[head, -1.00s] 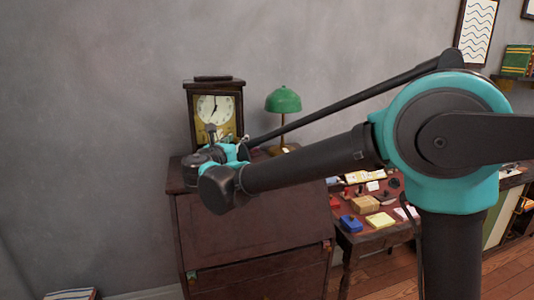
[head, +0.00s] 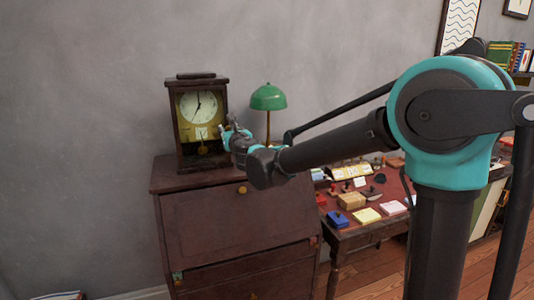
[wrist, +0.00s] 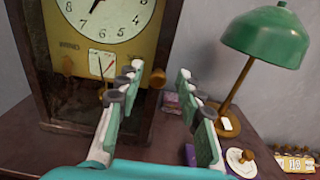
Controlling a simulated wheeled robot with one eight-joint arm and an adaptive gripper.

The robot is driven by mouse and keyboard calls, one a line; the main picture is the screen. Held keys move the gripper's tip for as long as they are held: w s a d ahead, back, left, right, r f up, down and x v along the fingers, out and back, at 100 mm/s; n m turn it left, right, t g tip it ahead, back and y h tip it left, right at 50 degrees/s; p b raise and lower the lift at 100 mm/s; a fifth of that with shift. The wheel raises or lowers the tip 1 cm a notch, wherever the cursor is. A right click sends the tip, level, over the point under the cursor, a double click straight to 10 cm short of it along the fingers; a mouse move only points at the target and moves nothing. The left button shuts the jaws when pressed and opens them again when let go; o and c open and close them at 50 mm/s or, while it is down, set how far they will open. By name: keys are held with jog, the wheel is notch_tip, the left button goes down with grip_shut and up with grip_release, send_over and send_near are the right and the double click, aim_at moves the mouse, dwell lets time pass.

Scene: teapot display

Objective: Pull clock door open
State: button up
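The clock (head: 203,161) is a dark wooden case with a white dial, standing on a brown desk. Its front door (wrist: 157,40) looks shut in the wrist view. A small round brass knob (wrist: 157,78) is at the right edge of the clock front. My gripper (head: 229,132) is beside the lower right of the clock. In the wrist view, my gripper (wrist: 157,88) is open and empty, with the knob showing between its fingers. The fingers do not visibly touch the knob; how far off it is, I cannot tell.
A green desk lamp (head: 268,97) stands just right of the clock, close to my gripper. The desk (head: 235,225) has a sloping front. To its right, a lower table (head: 350,238) holds several small boxes and stamps. The grey wall is behind.

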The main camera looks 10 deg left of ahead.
jog(key=v, duration=1.8)
jog(key=w+d+f+m+h, duration=0.3)
jog(key=w+d+m, duration=0.1)
jog(key=d+m, duration=0.1)
jog(key=shift+d+m+t+h, duration=0.3)
jog(key=shift+d+m, duration=0.1)
jog(key=shift+d, duration=0.45)
jog(key=shift+w, duration=0.1)
